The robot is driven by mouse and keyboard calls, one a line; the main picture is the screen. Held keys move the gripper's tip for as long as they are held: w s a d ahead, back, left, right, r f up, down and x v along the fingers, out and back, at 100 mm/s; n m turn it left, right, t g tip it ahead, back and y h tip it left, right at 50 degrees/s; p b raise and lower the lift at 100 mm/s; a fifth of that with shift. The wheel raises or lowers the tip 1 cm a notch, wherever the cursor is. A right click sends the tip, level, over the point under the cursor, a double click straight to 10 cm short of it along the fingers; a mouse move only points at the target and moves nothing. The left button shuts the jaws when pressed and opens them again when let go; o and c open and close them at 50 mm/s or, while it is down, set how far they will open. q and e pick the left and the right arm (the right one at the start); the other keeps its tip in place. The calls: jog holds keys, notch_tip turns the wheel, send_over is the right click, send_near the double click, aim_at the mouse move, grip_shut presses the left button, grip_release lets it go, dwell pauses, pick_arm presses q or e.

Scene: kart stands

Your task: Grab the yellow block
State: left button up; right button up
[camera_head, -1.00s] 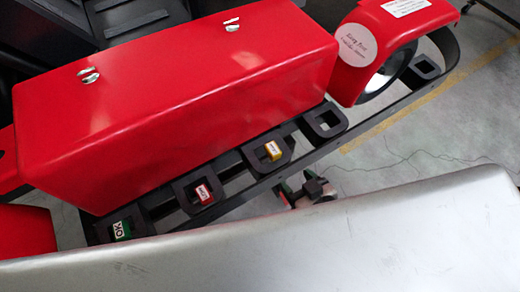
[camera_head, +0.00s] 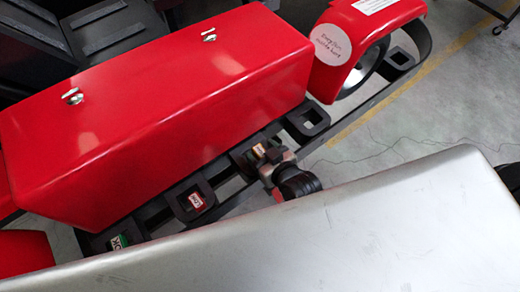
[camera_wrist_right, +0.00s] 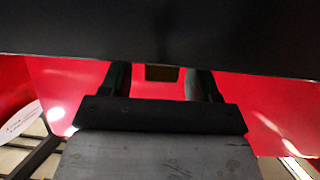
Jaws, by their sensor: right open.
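The yellow block (camera_head: 258,151) sits in a dark square holder on the kart's side rail in the head view, partly covered by my right gripper (camera_head: 267,154). My right gripper is open, with its fingers at the block. In the right wrist view a small dull yellow-brown face of the block (camera_wrist_right: 161,73) shows between the two dark fingers. A dark band hides the rest of it there. Whether the fingers touch the block cannot be told. My left gripper is not in view.
A red block (camera_head: 196,200) and a green block (camera_head: 118,242) sit in other holders along the rail. An empty holder (camera_head: 308,118) lies to the right. The kart's large red body (camera_head: 160,110) rises just behind. Grey floor is open at right.

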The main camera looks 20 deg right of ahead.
jog(key=shift+w+f, duration=0.1)
jog(key=shift+w, duration=0.1)
jog(key=shift+s, duration=0.1)
jog(key=shift+c, duration=1)
jog(key=c, duration=0.8)
